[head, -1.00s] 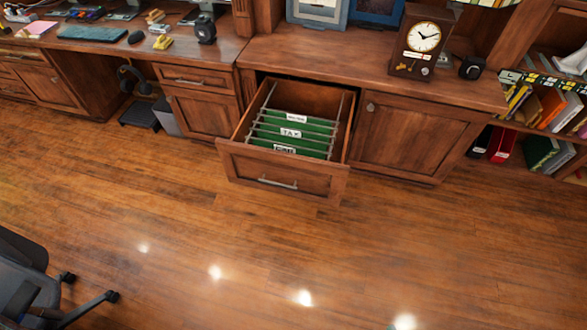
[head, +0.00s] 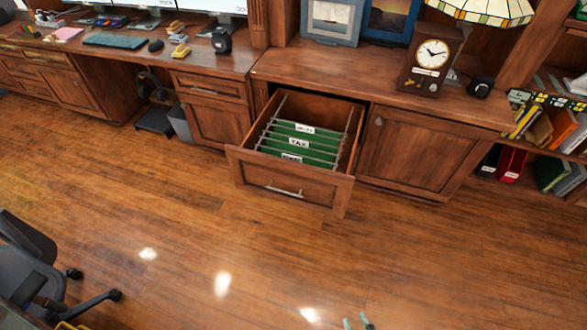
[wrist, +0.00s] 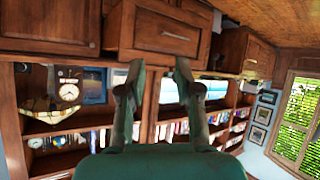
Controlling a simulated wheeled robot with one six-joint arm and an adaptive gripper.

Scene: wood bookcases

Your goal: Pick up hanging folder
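Several green hanging folders (head: 298,144) with white labels hang on rails in the open wooden drawer (head: 285,189). One label reads TAX. My gripper shows at the bottom edge of the head view (head: 358,322), well in front of the drawer and apart from it. In the wrist view my gripper (wrist: 156,75) has its two fingers spread, with nothing between them. The wrist view is upside down and shows a closed-looking drawer front (wrist: 160,32) at the top; the folders are not visible there.
A clock (head: 430,58) and a lamp (head: 482,12) stand on the cabinet top (head: 350,82). An office chair (head: 35,265) is at the lower left. The wood floor (head: 230,245) before the drawer is clear. Bookshelves are at the right.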

